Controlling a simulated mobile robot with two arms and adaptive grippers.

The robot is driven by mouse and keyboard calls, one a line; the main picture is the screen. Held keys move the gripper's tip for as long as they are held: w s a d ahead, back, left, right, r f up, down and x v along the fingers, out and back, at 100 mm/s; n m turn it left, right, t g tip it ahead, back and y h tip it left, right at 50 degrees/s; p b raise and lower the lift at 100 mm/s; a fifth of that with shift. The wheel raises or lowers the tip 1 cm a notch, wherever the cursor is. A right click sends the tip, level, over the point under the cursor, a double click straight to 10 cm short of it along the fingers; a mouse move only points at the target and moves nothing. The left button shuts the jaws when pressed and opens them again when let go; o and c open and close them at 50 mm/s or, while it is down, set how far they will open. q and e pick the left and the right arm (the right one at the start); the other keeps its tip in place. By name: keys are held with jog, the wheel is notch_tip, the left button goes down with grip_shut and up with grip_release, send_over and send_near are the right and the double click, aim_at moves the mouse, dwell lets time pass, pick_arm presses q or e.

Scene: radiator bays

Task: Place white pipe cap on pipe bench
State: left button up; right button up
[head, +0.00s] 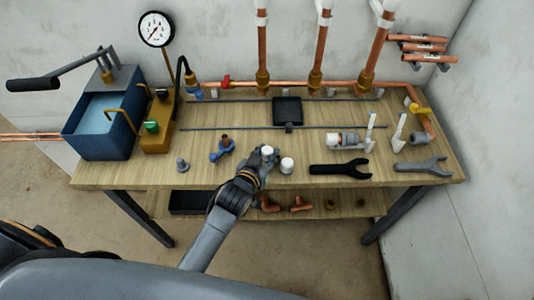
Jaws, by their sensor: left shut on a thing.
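In the head view my left gripper (265,158) is over the front middle of the wooden pipe bench (235,177). It is shut on a small white pipe cap (267,150), which shows between its fingertips. A second white cap (287,165) stands upright on the bench just to the right of the gripper, apart from the held one. Whether the held cap touches the bench top I cannot tell. My right gripper is out of view.
A blue pipe fitting (221,149) and a grey fitting (182,164) lie left of the gripper. A black wrench (340,168) and a grey wrench (422,165) lie right. A blue water tank (100,125) fills the left end. Copper pipes (320,55) rise behind.

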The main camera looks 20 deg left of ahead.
pick_arm(q)
jog(key=o, duration=0.7)
jog(key=shift+f, duration=0.15)
jog(key=shift+c, duration=0.2)
jog(key=shift+r, duration=0.3)
jog(key=v, duration=1.2)
jog(key=shift+b, duration=0.3)
jog(key=shift+f, duration=0.15)
